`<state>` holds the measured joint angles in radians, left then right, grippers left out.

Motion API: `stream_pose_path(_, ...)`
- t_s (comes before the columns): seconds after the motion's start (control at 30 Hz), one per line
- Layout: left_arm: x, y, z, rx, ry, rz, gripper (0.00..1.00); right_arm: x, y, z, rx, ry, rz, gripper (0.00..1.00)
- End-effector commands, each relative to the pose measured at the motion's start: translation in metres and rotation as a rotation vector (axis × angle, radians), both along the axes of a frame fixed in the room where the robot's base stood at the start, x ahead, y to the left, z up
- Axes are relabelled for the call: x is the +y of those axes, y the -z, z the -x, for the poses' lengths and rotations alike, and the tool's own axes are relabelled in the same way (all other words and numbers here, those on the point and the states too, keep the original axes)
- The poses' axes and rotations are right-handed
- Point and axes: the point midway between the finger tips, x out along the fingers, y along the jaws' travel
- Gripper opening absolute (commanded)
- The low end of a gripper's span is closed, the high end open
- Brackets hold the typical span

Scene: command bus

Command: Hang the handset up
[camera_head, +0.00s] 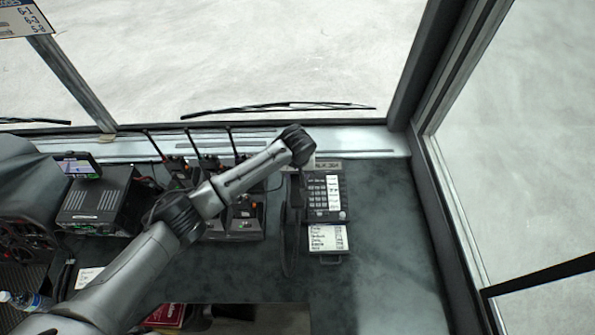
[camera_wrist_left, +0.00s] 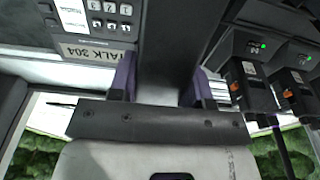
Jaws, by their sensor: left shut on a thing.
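The desk phone (camera_head: 325,197) with a keypad sits on the dark dashboard right of centre. In the head view the left arm hides most of the gripper; the handset (camera_head: 295,195) extends downward along the phone's left side. I cannot tell whether the handset touches the phone, and the cradle is hidden. My right gripper is not in view.
Several handheld radios (camera_head: 180,170) with antennas stand in chargers left of the phone. A black radio box (camera_head: 97,203) and a small screen (camera_head: 78,166) are farther left. A white list card (camera_head: 327,238) lies below the phone. The dashboard's right part (camera_head: 390,220) is clear.

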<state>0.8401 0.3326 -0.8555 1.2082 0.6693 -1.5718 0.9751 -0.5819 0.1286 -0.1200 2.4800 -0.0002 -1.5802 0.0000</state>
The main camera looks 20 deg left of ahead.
Motion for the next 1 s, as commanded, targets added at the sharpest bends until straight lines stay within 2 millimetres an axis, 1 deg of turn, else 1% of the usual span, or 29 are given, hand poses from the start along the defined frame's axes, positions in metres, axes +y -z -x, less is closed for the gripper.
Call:
stream_pose_path(0.03, 0.0, 0.008, 0.0, -0.001, 0.0, 0.0, 0.12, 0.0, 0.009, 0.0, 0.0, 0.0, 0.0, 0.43)
stream_pose_path(0.4, 0.001, 0.037, 0.0, -0.003, 0.0, -0.001, 0.12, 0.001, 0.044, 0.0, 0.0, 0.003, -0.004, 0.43)
stream_pose_path(0.47, 0.0, 0.039, 0.0, 0.0, -0.001, 0.0, 0.12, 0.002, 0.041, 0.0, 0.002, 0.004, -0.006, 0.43)
stream_pose_path(0.6, -0.001, 0.049, 0.0, 0.0, -0.001, 0.001, 0.12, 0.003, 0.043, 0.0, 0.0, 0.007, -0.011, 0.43)
stream_pose_path(0.7, 0.0, 0.053, 0.0, 0.0, 0.0, 0.001, 0.12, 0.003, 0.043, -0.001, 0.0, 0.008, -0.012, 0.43)
stream_pose_path(1.0, 0.0, 0.054, 0.0, -0.001, 0.0, 0.0, 0.12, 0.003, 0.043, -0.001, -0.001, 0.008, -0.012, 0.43)
